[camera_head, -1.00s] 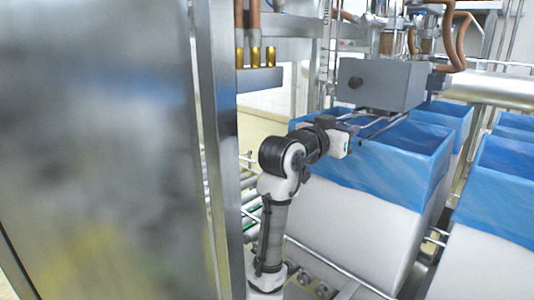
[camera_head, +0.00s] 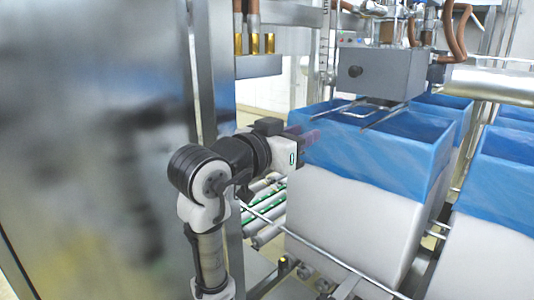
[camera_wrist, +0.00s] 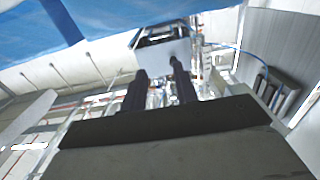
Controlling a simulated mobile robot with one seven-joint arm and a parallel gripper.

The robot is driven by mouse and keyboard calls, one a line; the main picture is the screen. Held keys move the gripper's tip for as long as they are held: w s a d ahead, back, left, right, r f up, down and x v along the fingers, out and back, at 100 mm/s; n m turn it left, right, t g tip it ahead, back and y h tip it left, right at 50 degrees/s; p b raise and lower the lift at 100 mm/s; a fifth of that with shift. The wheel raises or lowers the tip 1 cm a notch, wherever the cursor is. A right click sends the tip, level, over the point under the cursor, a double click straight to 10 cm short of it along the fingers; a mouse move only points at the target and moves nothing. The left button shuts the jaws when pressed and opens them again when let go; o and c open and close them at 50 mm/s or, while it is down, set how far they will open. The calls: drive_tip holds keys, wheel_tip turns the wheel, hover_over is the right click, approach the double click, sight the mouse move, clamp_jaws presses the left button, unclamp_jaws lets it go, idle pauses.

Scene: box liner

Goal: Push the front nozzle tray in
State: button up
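My gripper (camera_head: 308,138) is at the left end of the nearest blue-lined box, and its fingers show against the blue liner. In the wrist view my gripper (camera_wrist: 160,82) has two dark fingers standing apart with nothing held between them. A grey block (camera_head: 384,75) with a dark knob hangs above the blue-lined box. Thin metal rods (camera_head: 372,116) stick out below it over the box opening. My gripper is left of these rods and apart from them. A grey ledge (camera_head: 259,68) under several brass nozzles (camera_head: 254,44) is up at the left. I cannot tell which part is the front nozzle tray.
The white box with its blue liner (camera_head: 395,165) stands right of my arm, with more lined boxes (camera_head: 505,165) beyond. A large metal panel (camera_head: 90,150) and post fill the left. Conveyor rollers (camera_head: 265,220) lie low behind my arm.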

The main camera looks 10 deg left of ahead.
drive_tip(key=b+v, duration=0.1)
drive_tip(key=v, duration=0.7)
drive_tip(key=shift+s, duration=0.1)
